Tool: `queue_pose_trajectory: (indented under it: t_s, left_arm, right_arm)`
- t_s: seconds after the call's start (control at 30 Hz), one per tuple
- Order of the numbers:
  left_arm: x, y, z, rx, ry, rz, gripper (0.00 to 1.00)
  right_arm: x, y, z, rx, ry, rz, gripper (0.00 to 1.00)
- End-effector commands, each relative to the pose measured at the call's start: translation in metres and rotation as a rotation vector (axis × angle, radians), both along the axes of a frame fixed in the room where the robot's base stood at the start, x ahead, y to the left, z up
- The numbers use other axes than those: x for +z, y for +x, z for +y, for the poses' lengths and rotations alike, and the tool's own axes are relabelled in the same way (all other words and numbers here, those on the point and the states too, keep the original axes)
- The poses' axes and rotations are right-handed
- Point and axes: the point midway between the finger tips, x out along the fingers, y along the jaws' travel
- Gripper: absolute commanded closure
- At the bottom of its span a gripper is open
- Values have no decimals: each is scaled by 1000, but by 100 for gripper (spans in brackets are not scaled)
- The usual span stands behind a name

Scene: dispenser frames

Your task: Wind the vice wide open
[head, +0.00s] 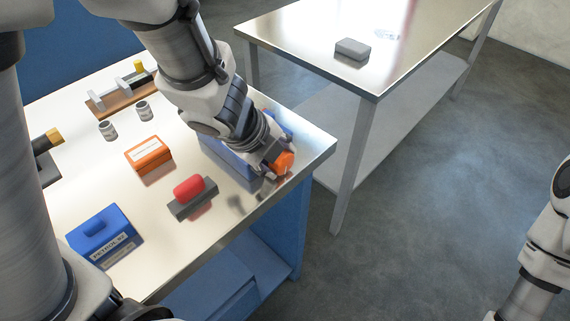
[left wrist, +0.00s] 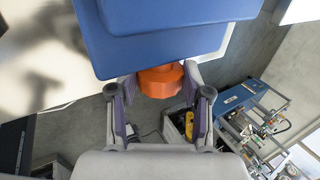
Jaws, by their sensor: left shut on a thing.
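The blue vice (head: 228,160) stands at the right end of the near bench, partly hidden behind my left arm. Its orange knob (head: 285,161) is at the bench's right edge. My left gripper (head: 277,170) is at the knob and shut on it. In the left wrist view the blue vice body (left wrist: 165,35) fills the top, and the orange knob (left wrist: 160,82) sits between the two fingers of my left gripper (left wrist: 160,92). The gap between the vice jaws is hidden. My right arm shows at the right edge of the head view, but its gripper is out of the picture.
On the bench are an orange box (head: 149,154), a red piece on a grey block (head: 190,200), a labelled blue box (head: 104,238), two small cans and a wooden board (head: 125,101). A second table (head: 300,35) holds a grey box (head: 352,49). Floor lies open on the right.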

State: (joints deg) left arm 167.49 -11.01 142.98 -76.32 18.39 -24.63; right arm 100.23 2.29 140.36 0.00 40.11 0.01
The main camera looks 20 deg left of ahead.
Motion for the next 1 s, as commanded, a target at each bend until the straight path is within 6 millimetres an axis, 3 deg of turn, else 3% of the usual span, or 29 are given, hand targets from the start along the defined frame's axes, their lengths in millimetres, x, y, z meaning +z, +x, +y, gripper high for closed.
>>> queue_pose_trajectory:
  t_s: [0.07,0.4,0.43,0.5,0.83,1.0]
  left_arm:
    - [-3,0,0,1,-4,-18,86]
    - [2,0,1,0,-3,-21,86]
    - [2,0,1,0,-3,-21,44]
    - [2,0,1,1,-3,-21,26]
    - [2,-1,0,1,-4,-16,26]
    - [10,1,0,1,6,18,26]
  right_arm:
    - [-12,0,0,0,0,0,50]
    - [-10,0,0,0,0,-1,50]
    - [-10,0,0,0,0,-1,50]
    - [-10,0,0,0,0,-1,50]
    - [-7,0,0,0,0,0,50]
    - [19,0,0,0,0,-1,50]
